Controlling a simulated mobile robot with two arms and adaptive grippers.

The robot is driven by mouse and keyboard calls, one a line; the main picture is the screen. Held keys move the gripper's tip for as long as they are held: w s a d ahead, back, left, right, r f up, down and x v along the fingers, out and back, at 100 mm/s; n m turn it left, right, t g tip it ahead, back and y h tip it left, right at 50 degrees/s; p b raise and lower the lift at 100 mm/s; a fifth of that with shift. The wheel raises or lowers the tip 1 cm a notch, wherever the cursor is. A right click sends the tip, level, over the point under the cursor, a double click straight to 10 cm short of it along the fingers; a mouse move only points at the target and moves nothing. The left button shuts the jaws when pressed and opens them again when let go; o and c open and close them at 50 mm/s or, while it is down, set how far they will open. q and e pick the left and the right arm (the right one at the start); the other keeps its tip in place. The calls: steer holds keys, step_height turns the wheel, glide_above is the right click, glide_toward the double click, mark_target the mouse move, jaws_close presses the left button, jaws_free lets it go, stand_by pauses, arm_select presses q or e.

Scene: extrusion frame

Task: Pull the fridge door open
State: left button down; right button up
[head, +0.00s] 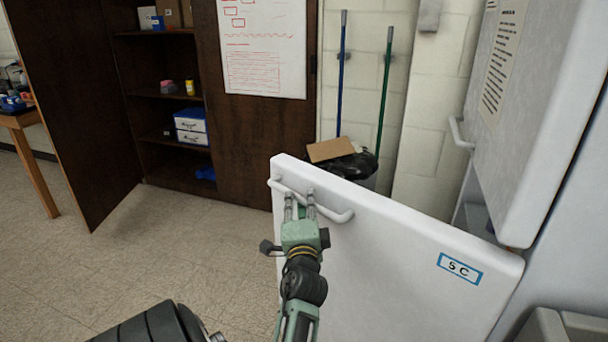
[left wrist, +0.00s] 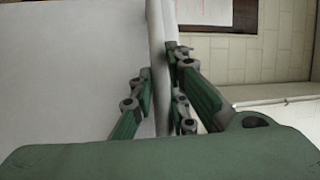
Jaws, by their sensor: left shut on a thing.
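The white fridge door (head: 400,265) stands swung well out from the fridge body, with an "SC" label (head: 459,268) near its right edge. Its bar handle (head: 338,216) runs along the upper left of the door. My left gripper (head: 300,197) is at the handle, with its fingers closed around the bar. In the left wrist view the handle bar (left wrist: 158,70) passes between the two fingers, beside the pale door face (left wrist: 75,75). My right gripper does not show in either view.
A second, upper white door (head: 540,130) with its own handle (head: 460,133) is at the right. Behind the open door are a bin with a black bag (head: 350,165) and cardboard (head: 330,149). A dark cabinet (head: 85,90) stands open at the left. The floor (head: 160,250) at left is clear.

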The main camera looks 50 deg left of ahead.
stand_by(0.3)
arm_select(q)
steer(key=c, duration=1.7)
jaws_free()
